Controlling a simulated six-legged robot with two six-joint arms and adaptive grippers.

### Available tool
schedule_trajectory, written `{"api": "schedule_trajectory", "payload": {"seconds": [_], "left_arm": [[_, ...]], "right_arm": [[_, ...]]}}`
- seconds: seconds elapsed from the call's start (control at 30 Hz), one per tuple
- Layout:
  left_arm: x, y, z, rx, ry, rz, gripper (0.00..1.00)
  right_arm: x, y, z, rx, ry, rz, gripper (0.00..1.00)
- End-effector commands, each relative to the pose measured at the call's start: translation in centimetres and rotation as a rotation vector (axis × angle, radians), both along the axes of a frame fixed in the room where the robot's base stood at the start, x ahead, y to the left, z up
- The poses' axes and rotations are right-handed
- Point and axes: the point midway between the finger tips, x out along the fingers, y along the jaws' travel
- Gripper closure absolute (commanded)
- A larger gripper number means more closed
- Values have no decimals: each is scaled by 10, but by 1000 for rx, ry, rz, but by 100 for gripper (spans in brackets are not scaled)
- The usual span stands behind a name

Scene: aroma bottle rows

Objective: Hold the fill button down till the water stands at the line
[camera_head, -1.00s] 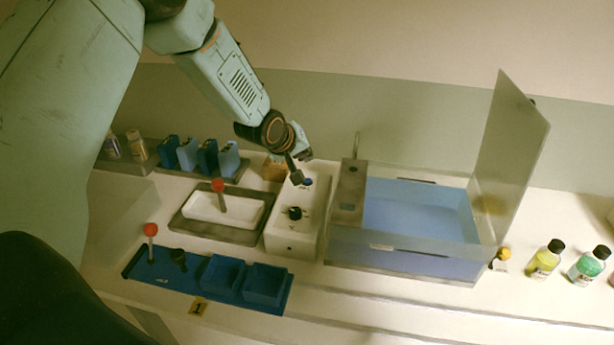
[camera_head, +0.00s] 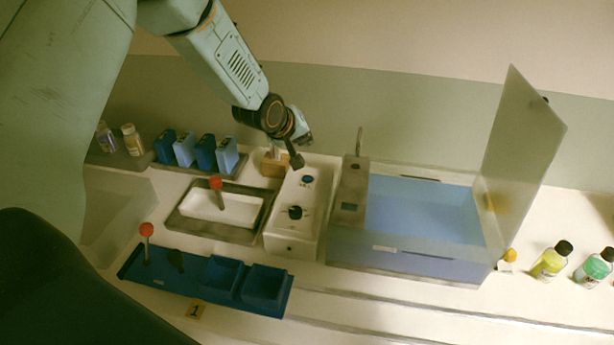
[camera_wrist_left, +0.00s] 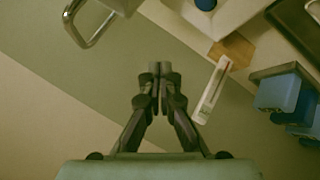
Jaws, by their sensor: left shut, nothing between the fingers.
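The blue fill button (camera_head: 308,179) sits at the back of a white control box (camera_head: 284,236), with a black knob (camera_head: 295,212) in front of it. The clear tank (camera_head: 345,255) to the right holds blue water (camera_head: 420,208); I cannot make out the fill line. My left gripper (camera_head: 297,163) is shut and empty, just behind and above the button, apart from it. In the left wrist view the shut fingertips (camera_wrist_left: 160,68) point at the bare wall, and the blue button (camera_wrist_left: 206,4) is at the top edge. My right gripper is out of view.
The tank's clear lid (camera_head: 525,150) stands raised at the right. A metal spout (camera_head: 360,141) rises behind the tank. A wooden block (camera_head: 273,168) is close by my left gripper. Blue cartridges (camera_head: 205,154), a white tray (camera_head: 225,212) and a blue tray (camera_head: 150,275) lie left.

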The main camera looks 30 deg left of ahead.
Motion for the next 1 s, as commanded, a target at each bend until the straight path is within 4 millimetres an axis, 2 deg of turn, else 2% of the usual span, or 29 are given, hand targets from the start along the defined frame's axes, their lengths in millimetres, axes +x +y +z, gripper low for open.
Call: {"api": "schedule_trajectory", "payload": {"seconds": [0.27, 0.8, 1.0], "left_arm": [[1, 1, -12, -1, 0, 1, 100], [3, 2, -76, 0, 0, 0, 100], [4, 2, -89, 0, 0, 0, 100]], "right_arm": [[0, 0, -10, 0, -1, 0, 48], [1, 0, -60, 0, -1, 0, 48], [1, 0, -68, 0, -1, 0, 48]]}}
